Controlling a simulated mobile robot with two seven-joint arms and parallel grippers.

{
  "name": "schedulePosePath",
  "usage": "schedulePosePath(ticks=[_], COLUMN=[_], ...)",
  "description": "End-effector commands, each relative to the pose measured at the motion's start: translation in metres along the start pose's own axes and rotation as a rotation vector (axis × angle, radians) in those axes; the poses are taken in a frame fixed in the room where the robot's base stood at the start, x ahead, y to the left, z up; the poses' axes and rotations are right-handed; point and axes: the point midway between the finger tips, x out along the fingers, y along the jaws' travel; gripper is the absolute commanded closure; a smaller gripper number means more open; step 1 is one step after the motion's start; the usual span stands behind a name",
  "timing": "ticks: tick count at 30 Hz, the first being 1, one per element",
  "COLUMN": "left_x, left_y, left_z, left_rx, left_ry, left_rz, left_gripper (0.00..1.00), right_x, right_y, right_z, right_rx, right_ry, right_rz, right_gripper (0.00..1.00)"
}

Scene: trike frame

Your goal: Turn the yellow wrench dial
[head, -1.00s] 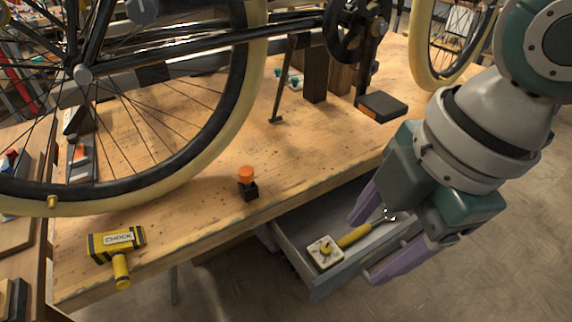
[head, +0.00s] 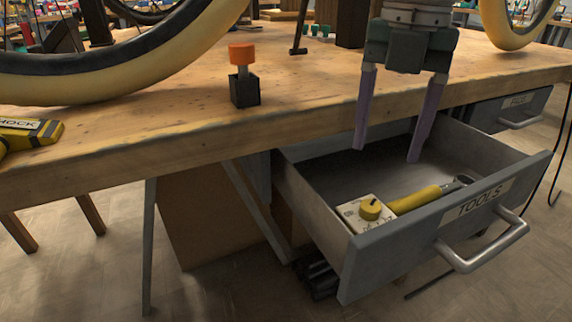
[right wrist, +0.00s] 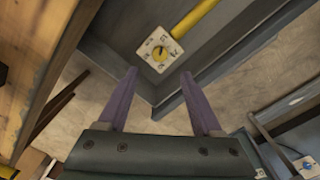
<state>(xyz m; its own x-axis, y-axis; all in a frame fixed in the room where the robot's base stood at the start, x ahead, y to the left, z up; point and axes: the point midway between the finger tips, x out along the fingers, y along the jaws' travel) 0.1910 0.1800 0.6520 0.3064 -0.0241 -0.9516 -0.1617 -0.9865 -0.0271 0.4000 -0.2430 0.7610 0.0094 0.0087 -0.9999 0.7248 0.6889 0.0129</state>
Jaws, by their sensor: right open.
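A yellow wrench handle (head: 417,198) runs right from the plate to a metal head. My right gripper (head: 387,155) is open and empty, pointing down above the drawer, apart from the dial. In the right wrist view the dial (right wrist: 160,53) lies beyond the two purple fingertips, a little above the gap between them. My left gripper is not in view.
The drawer's front panel and bar handle (head: 487,251) stick out from the wooden bench (head: 200,137). On the bench are a black block with an orange top (head: 244,78), a yellow-black shock tool (head: 25,134) and bicycle wheels. Another drawer (head: 512,108) is at right.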

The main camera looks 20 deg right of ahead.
Motion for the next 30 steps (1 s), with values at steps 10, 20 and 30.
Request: schedulePosePath(ticks=[10, 20, 30], left_x=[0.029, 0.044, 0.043], left_y=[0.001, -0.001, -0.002], left_z=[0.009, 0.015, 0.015], left_rx=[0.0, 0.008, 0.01], left_ry=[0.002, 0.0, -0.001], left_rz=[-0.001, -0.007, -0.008], left_gripper=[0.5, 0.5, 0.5], right_x=[0.061, 0.096, 0.097], right_y=[-0.001, -0.001, 0.0], right_z=[0.0, 0.0, 0.0], right_rx=[-0.001, -0.001, -0.001], right_ry=[0.0, -0.001, -0.001], right_rz=[-0.004, -0.001, -0.001], right_gripper=[0.33, 0.33, 0.4])
